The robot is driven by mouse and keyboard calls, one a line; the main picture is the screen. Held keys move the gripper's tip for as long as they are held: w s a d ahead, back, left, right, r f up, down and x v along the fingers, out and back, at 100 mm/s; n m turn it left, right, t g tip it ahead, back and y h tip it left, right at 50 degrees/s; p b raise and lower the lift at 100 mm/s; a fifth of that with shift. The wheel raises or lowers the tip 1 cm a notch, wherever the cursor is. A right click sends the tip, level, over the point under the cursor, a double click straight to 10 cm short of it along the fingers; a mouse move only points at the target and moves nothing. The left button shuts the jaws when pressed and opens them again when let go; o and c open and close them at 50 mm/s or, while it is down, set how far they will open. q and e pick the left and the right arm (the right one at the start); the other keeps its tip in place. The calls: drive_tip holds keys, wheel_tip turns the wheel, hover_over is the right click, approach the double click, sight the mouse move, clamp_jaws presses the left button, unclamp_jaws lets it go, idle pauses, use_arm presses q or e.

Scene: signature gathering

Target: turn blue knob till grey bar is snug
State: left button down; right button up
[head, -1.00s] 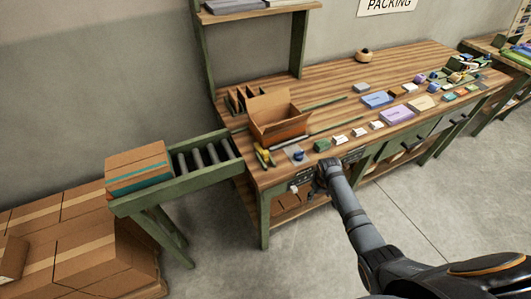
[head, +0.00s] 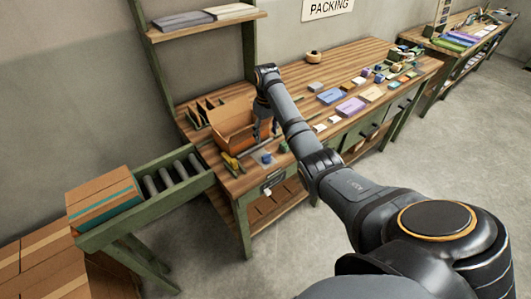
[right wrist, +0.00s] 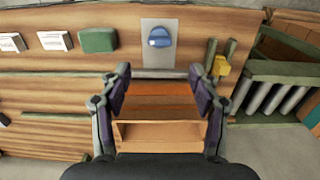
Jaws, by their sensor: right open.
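The blue knob (right wrist: 160,37) sits on a grey plate (right wrist: 159,58) at the top middle of the right wrist view. In the head view the blue knob (head: 267,158) is near the bench's front left corner. My right gripper (right wrist: 160,72) is open and empty, its two fingers wide apart, and the knob lies beyond the gap between the fingertips. In the head view the right gripper (head: 266,132) hangs down over the bench by the open carton, a little behind the knob. My left gripper is not in view.
An open carton (head: 226,122) stands behind the knob. A green block (right wrist: 97,40) and white labels (right wrist: 54,41) lie beside it, and a yellow piece (right wrist: 221,66) on the other side. A roller conveyor (head: 150,205) with a box adjoins the bench on the left.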

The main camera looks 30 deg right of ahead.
sight(267, 154)
wheel_tip(267, 154, down, 11)
drive_tip(key=shift+d+r+p, duration=0.1)
drive_tip(key=shift+r+p, duration=0.1)
drive_tip(key=shift+p, duration=0.6)
drive_tip(key=c, duration=1.2)
drive_tip(key=shift+o, duration=0.2)
